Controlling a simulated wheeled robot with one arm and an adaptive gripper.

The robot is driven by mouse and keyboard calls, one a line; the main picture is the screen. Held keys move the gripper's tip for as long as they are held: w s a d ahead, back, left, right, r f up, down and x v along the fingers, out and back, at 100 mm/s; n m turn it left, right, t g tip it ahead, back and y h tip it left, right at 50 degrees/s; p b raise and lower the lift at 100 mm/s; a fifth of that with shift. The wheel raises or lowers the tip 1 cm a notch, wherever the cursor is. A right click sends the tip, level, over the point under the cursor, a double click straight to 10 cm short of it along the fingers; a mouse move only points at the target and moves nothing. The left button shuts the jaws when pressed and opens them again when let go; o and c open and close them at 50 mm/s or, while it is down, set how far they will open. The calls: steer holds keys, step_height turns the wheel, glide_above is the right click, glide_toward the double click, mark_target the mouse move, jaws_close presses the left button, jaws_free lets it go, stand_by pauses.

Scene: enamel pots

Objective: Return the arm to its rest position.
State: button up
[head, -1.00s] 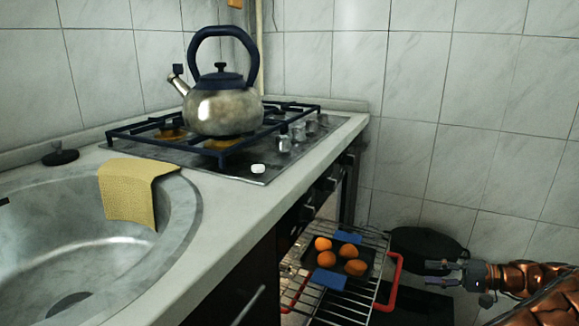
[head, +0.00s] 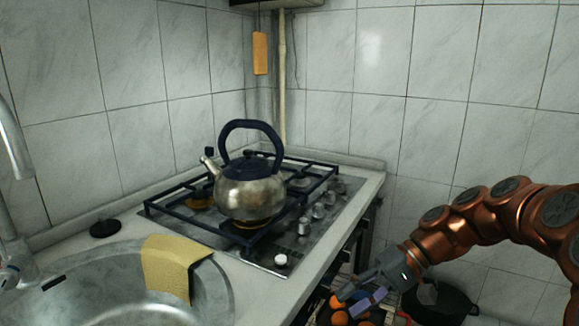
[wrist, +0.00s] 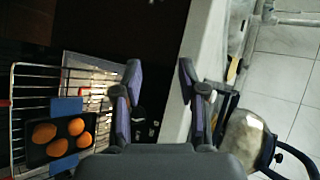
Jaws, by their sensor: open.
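My copper-coloured arm (head: 475,220) reaches in from the right in the head view. My gripper (head: 358,296) points down and left, beside the stove's front edge and in front of part of the oven rack. In the wrist view my gripper (wrist: 159,72) has its two fingers spread wide, with nothing between them.
A dark tray of orange round items (wrist: 62,135) rests on the pulled-out wire rack (wrist: 30,85). A metal kettle (head: 250,195) stands on the gas hob (head: 265,262). A yellow cloth (head: 172,268) hangs over the sink rim (head: 222,290). A black pot (head: 455,302) sits low right.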

steer(key=s+a+r+h+p, duration=0.3)
steer(key=s+r+p, duration=0.2)
steer(key=s, duration=0.2)
steer(key=s+d+r+h+p, duration=0.4)
steer(key=s+p, duration=0.3)
steer(key=s, duration=0.2)
steer(key=s+d+r+h+p, duration=0.3)
steer(key=s+d+r+p, duration=0.1)
steer(key=s+p, duration=0.3)
steer(key=shift+s+d+h, duration=0.4)
steer(key=shift+s, duration=0.85)
